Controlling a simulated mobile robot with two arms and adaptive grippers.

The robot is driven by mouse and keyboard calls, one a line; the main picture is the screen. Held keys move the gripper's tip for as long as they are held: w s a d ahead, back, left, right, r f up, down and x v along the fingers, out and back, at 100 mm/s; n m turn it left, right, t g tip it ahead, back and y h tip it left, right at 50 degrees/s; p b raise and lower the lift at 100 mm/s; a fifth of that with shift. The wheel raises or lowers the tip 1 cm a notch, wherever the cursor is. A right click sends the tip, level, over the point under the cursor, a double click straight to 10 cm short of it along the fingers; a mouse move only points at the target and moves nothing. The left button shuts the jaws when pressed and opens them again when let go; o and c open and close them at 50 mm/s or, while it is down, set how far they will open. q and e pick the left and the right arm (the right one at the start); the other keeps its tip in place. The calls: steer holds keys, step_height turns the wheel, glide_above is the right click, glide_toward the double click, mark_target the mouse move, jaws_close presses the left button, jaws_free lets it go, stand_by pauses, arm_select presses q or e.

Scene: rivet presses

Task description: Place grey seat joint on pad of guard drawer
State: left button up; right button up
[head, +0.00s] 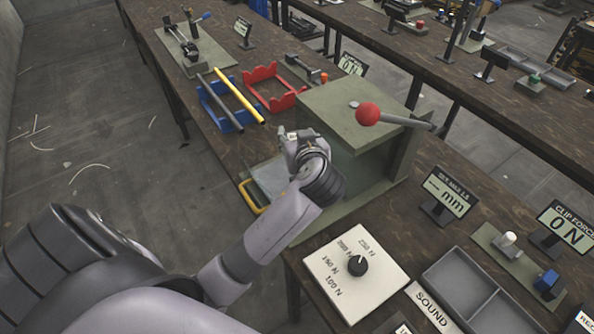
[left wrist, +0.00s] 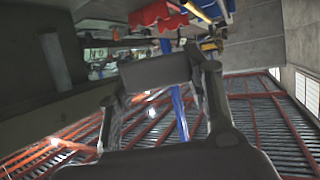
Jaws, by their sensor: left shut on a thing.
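My left gripper (head: 300,142) is in front of the green press (head: 340,120), above the guard drawer (head: 268,180). The drawer is pulled out, with a yellow handle (head: 250,198) at its front. In the left wrist view, a dark grey piece (left wrist: 155,70) spans the space between the fingers of my left gripper; it looks like the grey seat joint. In the head view my wrist and fingers mostly hide it. The drawer's pad is not clearly visible behind my gripper. My right gripper is in neither view.
A red-knobbed lever (head: 368,114) sticks out over the press top. A blue rack (head: 222,108) with a grey and a yellow bar and a red rack (head: 270,88) stand behind. A white dial panel (head: 338,285) and a grey tray (head: 470,290) lie at the near right.

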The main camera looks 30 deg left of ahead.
arm_select(q)
step_height(320, 180, down, 13)
steer(key=shift+w+a+r+p, duration=0.1)
steer(key=shift+p, duration=0.45)
steer(key=shift+f, duration=0.45)
steer(key=o, duration=1.1)
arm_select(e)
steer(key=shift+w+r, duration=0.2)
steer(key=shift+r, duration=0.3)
arm_select(q)
steer(key=shift+r, duration=0.2)
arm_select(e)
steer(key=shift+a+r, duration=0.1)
